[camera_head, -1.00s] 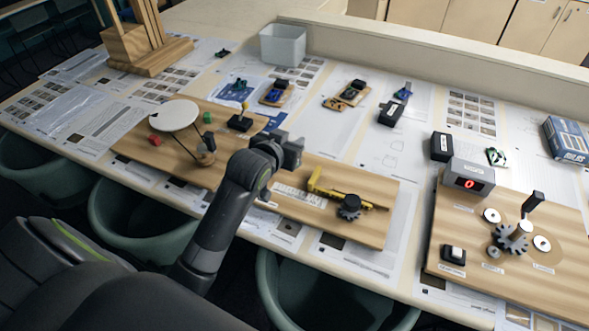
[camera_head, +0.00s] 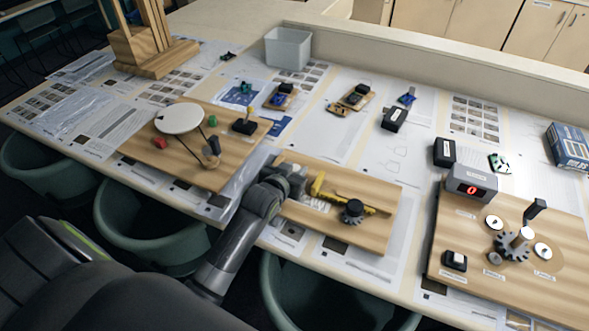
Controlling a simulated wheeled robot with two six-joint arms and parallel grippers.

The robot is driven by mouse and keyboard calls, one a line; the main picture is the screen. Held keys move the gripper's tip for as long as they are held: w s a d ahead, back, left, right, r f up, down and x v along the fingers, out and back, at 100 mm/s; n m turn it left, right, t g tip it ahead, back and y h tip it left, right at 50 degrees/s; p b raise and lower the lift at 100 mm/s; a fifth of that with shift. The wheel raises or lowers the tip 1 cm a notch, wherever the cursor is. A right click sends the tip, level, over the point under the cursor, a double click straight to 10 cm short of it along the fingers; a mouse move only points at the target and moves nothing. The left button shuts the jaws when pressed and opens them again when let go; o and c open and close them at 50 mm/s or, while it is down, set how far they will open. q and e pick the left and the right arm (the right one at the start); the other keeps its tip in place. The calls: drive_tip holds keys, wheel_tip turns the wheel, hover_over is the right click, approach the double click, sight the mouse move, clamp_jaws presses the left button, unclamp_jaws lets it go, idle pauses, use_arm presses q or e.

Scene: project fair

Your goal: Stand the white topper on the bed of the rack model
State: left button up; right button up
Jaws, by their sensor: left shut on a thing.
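The rack model is a light wooden board (camera_head: 350,235) in the middle of the table, with a yellow rack (camera_head: 325,191) and a dark gear (camera_head: 352,212) on it. My left gripper (camera_head: 292,178) is over the board's left end, left of the rack. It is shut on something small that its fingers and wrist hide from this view. I make out no separate white topper elsewhere; what is held is likely it. The gripper and my arm cover part of the board's left end and a white label. My right gripper is not in view.
A belt-drive board with a white disc (camera_head: 180,118) lies to the left. A gear board (camera_head: 490,275) with a grey counter box (camera_head: 470,182) lies to the right. A grey bin (camera_head: 288,47) and small black boxes stand behind.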

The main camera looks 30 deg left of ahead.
use_arm(q)
drive_tip(key=shift+f, duration=0.15)
drive_tip(key=o, duration=0.7)
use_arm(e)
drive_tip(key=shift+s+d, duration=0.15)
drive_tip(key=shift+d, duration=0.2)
use_arm(q)
drive_tip(key=shift+r, duration=0.25)
drive_tip(key=shift+s, duration=0.25)
drive_tip(key=b+v, duration=0.1)
drive_tip(key=v, duration=1)
drive_tip(key=shift+s, duration=0.25)
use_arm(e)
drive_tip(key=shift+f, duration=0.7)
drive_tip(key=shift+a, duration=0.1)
